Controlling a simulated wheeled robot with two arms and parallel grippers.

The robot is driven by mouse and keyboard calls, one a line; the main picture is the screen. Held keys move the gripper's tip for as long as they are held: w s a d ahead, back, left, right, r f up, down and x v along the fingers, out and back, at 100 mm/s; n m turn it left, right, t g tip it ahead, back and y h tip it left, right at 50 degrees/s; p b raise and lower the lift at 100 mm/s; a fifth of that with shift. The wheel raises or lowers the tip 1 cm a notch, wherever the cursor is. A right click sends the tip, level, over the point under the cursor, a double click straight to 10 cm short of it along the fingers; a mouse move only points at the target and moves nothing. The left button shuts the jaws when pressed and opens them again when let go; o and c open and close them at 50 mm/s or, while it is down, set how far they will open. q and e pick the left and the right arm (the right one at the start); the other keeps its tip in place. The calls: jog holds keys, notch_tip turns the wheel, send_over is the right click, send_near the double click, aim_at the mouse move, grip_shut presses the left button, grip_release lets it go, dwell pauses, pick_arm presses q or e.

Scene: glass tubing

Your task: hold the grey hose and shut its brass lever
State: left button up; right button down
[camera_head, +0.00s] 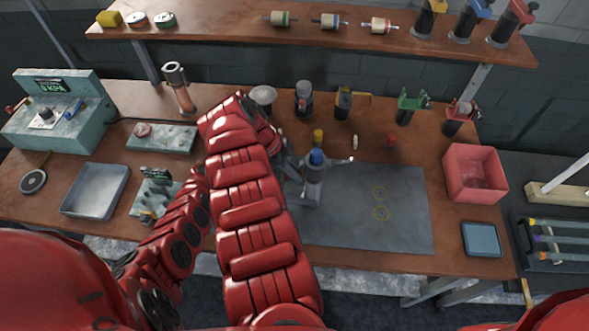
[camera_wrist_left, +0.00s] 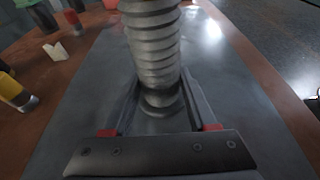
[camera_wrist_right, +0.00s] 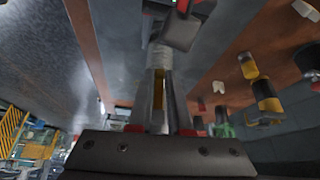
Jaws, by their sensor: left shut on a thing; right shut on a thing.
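The grey ribbed hose (camera_wrist_left: 152,45) stands between the fingers of my left gripper (camera_wrist_left: 160,88) in the left wrist view. That gripper is shut on it, and the hose runs up out of the picture. My right gripper (camera_wrist_right: 158,80) is nearly closed in the right wrist view, with a thin brass-yellow piece between its fingers that looks like the brass lever (camera_wrist_right: 157,90). A grey ribbed length (camera_wrist_right: 161,55) shows just beyond its fingertips. In the head view my red arms hide much of the hold. Which way the lever is turned cannot be told.
A dark grey mat (camera_head: 400,220) lies on the brown bench, its right part clear. A red bin (camera_head: 474,173) and a blue tray (camera_head: 481,239) are at the right. Several bottles and holders line the back. A grey tray (camera_head: 95,191) is at the left.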

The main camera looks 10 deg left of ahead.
pick_arm(q)
jog(key=shift+a, duration=0.1)
pick_arm(e)
jog(key=shift+d+f, duration=0.1)
jog(key=shift+d, duration=0.25)
jog(key=c, duration=0.8)
grip_release()
jog(key=shift+a, duration=0.1)
jog(key=shift+a, duration=0.1)
jog(key=v, duration=1.2)
pick_arm(q)
jog(key=o, duration=1)
pick_arm(e)
jog(key=shift+w, duration=0.1)
pick_arm(q)
jog(key=shift+o, duration=0.2)
